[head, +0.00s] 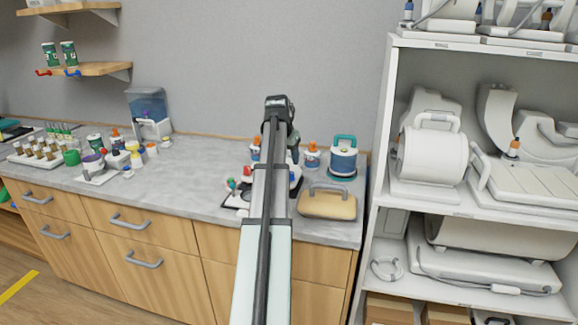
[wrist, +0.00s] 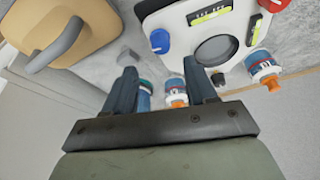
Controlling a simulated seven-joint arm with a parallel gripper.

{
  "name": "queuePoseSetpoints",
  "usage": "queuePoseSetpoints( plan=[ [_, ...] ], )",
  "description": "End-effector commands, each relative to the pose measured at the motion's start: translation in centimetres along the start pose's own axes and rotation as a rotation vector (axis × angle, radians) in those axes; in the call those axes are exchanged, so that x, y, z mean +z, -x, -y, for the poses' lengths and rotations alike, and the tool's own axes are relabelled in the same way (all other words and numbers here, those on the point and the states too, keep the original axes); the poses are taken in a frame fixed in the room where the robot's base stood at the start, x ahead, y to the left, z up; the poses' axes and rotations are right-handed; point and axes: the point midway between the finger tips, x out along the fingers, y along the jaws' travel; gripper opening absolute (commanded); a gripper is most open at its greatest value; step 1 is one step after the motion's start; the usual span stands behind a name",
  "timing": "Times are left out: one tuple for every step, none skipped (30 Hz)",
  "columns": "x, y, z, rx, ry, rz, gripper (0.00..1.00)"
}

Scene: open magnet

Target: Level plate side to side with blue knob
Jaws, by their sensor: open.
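A white device with rounded corners (wrist: 188,18) lies on the counter in the wrist view. On it are a blue knob (wrist: 160,41), a red knob (wrist: 275,4), two yellow-green levels (wrist: 210,13) and a dark round plate (wrist: 217,48). I cannot read the bubbles in the levels. My gripper (wrist: 160,65) is open and empty, its fingers spread on either side of the blue knob in the picture and apart from it. In the head view, my arm hides most of the device (head: 237,198) and the gripper's fingertips.
A tan case with a grey handle (head: 327,204) sits right of the device. Bottles with orange caps (head: 312,154) and a blue-and-white canister (head: 343,158) stand behind. The counter's middle (head: 190,185) is clear. A white shelf unit (head: 384,130) stands at the right.

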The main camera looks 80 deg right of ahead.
Motion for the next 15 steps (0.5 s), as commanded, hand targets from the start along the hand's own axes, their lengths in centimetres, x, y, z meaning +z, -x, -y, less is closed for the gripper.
queuePoseSetpoints(
  plan=[
    [-0.1,1.0,0.0,-0.001,0.0,-0.002,0.56],
    [-0.1,1.4,0.0,-0.001,0.0,-0.002,0.56],
    [-0.1,2.1,0.0,-0.001,0.0,-0.002,0.56],
    [-0.1,2.5,0.0,-0.001,0.0,-0.001,0.56],
    [0.0,2.9,0.0,0.0,0.0,-0.001,0.56],
    [-0.1,3.4,0.0,0.0,0.0,-0.001,0.56],
    [-0.1,3.7,0.0,0.0,0.0,-0.001,0.56],
    [-0.1,4.0,0.0,0.0,0.0,-0.001,0.56],
    [-0.1,4.4,0.0,0.0,0.0,-0.001,0.56],
    [0.0,4.6,0.0,0.0,0.0,-0.001,0.56],
    [0.0,4.8,0.0,0.0,0.0,0.0,0.56],
    [0.0,5.0,0.0,0.0,0.0,0.0,0.56],
    [0.0,5.1,0.0,0.0,0.0,0.0,0.56],
    [0.0,5.2,0.0,0.0,0.0,0.0,0.56],
    [0.0,5.3,0.0,0.0,0.0,0.0,0.56]
  ],
)
